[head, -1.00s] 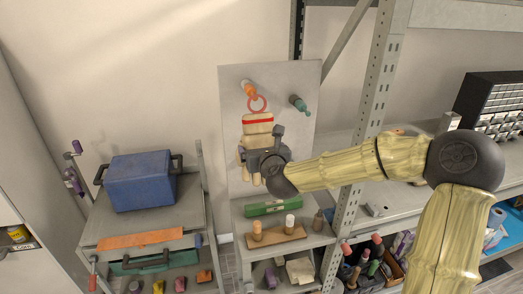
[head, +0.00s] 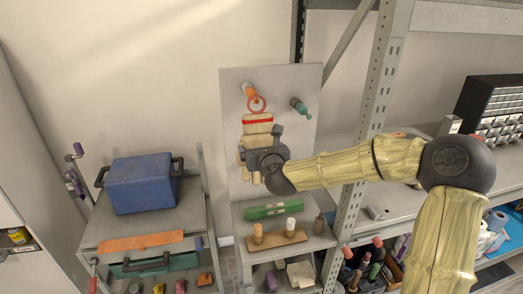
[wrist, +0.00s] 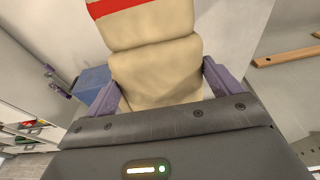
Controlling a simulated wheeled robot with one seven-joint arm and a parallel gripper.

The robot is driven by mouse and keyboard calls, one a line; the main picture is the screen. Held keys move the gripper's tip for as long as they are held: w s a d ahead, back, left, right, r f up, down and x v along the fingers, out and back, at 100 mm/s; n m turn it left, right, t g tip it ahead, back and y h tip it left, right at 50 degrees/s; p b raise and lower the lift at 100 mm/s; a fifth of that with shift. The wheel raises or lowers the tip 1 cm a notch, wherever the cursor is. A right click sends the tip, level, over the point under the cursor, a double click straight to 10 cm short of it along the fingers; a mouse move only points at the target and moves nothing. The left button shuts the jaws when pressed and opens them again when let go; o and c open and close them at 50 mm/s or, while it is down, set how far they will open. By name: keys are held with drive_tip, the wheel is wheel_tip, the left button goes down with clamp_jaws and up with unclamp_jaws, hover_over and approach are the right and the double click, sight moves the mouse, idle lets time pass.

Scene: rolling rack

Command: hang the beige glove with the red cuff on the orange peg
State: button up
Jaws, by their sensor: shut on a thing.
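The beige glove (head: 258,128) with a red cuff hangs upright in front of the grey board, with a red ring (head: 257,104) at its top. My gripper (head: 256,158) is shut on the glove's lower part. In the wrist view my gripper (wrist: 160,85) has a finger on each side of the beige glove (wrist: 155,65). The orange peg (head: 249,90) sticks out of the board at the ring's upper left. The ring overlaps the peg's lower end in the head view; I cannot tell whether it is around the peg.
A green peg (head: 299,105) is on the same board (head: 290,150), to the right. A rack post (head: 378,90) stands right of the board, behind my arm.

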drive_tip(key=shift+r+x, duration=0.25)
drive_tip(key=shift+x, duration=0.75)
drive_tip(key=shift+r+x, duration=0.2)
drive_tip(key=shift+x, duration=0.85)
drive_tip(key=shift+w, duration=0.1)
drive_tip(key=shift+f+b, duration=0.9)
drive_tip(key=shift+b, duration=0.15)
